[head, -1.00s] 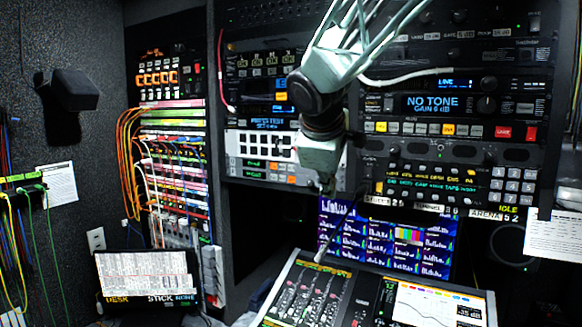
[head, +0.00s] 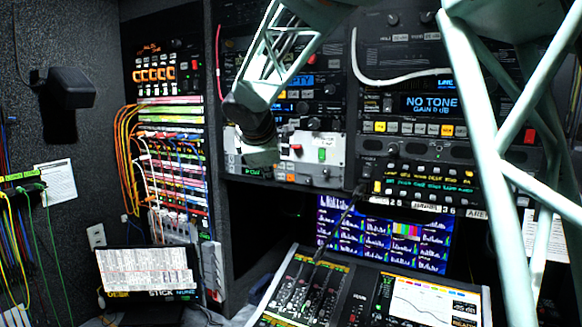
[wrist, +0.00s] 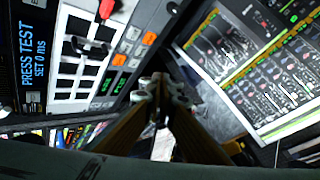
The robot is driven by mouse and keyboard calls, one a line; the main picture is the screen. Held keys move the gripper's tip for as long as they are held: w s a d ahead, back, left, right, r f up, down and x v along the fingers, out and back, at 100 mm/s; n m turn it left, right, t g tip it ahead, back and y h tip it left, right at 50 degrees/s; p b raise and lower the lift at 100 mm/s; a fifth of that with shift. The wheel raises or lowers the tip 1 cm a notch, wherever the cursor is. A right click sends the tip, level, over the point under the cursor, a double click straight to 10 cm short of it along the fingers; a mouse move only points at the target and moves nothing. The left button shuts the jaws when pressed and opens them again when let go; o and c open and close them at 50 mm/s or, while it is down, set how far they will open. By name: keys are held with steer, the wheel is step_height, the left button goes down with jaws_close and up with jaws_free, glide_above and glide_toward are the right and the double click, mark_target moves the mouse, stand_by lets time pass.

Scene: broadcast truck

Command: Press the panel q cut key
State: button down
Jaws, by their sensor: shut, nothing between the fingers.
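A pale panel (head: 335,150) with a red and a green piece stands in the middle of the rack, partly hidden behind my arm in the head view. In the wrist view a white panel (wrist: 56,83) with rows of black keys fills the upper left. A strip with orange keys (wrist: 149,38) and green-lit keys (wrist: 118,60) runs along its edge. I cannot read which key is the panel q cut key. My gripper (wrist: 160,84) is shut and empty, its tips near that strip's lower end; contact cannot be told. In the head view my wrist hides it.
A mixing console (head: 306,290) with faders and a lit screen (head: 430,298) lies below the rack. A monitor wall (head: 385,236) sits behind it. A red lever-like piece (wrist: 106,9) sticks out near the panel. Patch cables (head: 127,150) hang at the left.

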steer(key=shift+w+d, duration=0.1)
steer(key=shift+d, duration=0.05)
stand_by(0.4)
steer(key=shift+w+d+p, duration=0.6)
steer(key=shift+w+p, duration=0.15)
steer(key=shift+w, duration=0.55)
steer(key=shift+w+d+p, duration=0.6)
steer(key=shift+w+p, duration=0.15)
steer(key=shift+w, duration=0.5)
steer(key=shift+w+d+p, duration=0.6)
steer(key=shift+w+p, duration=0.15)
steer(key=shift+w, duration=0.55)
steer(key=shift+w+d+p, duration=0.3)
steer(key=shift+w, duration=0.35)
steer(key=shift+s, duration=0.2)
stand_by(0.4)
steer(key=shift+s+a+b, duration=0.25)
steer(key=shift+s+b, duration=0.2)
steer(key=shift+b, duration=0.05)
steer(key=shift+s+a, duration=0.1)
steer(key=shift+s, duration=0.05)
steer(key=shift+s+a+b, duration=0.35)
steer(key=shift+s+b, duration=0.15)
steer(key=shift+s, duration=0.2)
steer(key=shift+s+a+b, duration=0.3)
steer(key=shift+s+b, duration=0.2)
steer(key=shift+s, duration=0.25)
steer(key=shift+s+a+b, duration=0.35)
steer(key=shift+s+b, duration=0.15)
steer(key=shift+s, duration=0.2)
